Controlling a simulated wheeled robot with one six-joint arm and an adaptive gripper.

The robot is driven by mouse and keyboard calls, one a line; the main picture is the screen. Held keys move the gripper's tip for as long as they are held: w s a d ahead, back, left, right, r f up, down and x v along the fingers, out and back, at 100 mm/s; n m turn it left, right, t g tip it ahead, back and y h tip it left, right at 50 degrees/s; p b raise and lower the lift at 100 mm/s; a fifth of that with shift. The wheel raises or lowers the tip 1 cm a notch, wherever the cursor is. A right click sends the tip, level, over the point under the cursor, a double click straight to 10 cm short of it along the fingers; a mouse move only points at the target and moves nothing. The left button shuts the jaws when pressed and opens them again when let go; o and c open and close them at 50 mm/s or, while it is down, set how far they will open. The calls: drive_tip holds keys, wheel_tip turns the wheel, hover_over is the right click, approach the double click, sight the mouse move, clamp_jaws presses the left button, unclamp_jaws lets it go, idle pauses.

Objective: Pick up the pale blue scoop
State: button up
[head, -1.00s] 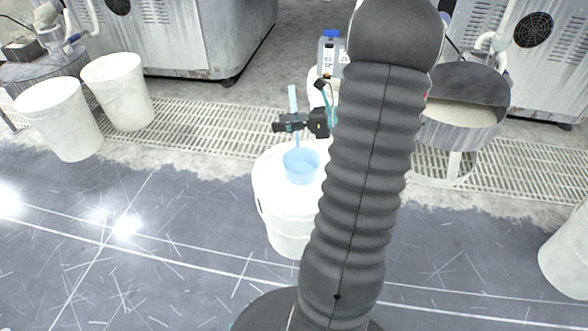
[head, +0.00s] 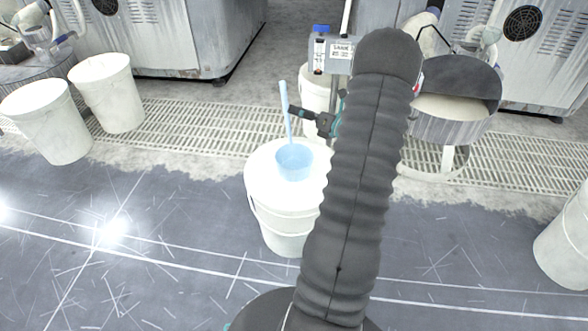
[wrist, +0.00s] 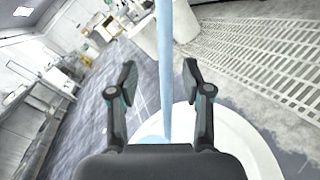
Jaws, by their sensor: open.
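The pale blue scoop (head: 294,162) stands on the white lid of a bucket (head: 285,222), its cup down and its long handle rising up and slightly left. In the wrist view the scoop's handle (wrist: 166,80) runs upright between my two fingers, with a gap on each side. My gripper (head: 294,113) is at the handle, above the cup, and it is open in the wrist view (wrist: 160,72). The cup is mostly hidden behind my gripper's body in the wrist view. My arm hides part of the bucket's right side in the head view.
Two white buckets (head: 104,92) stand at the left. Another white bucket (head: 565,240) is at the right edge. A round basin (head: 455,105) and a small post with a labelled box (head: 335,50) stand behind my arm. The floor at front left is clear.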

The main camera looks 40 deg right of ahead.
sight(286, 106)
drive_tip(key=shift+d+x, duration=0.15)
drive_tip(key=shift+x, duration=1.3)
drive_tip(key=shift+d+x, duration=0.2)
drive_tip(key=shift+x, duration=1.2)
drive_tip(key=shift+f, duration=0.15)
drive_tip(key=shift+c, duration=0.3)
clamp_jaws()
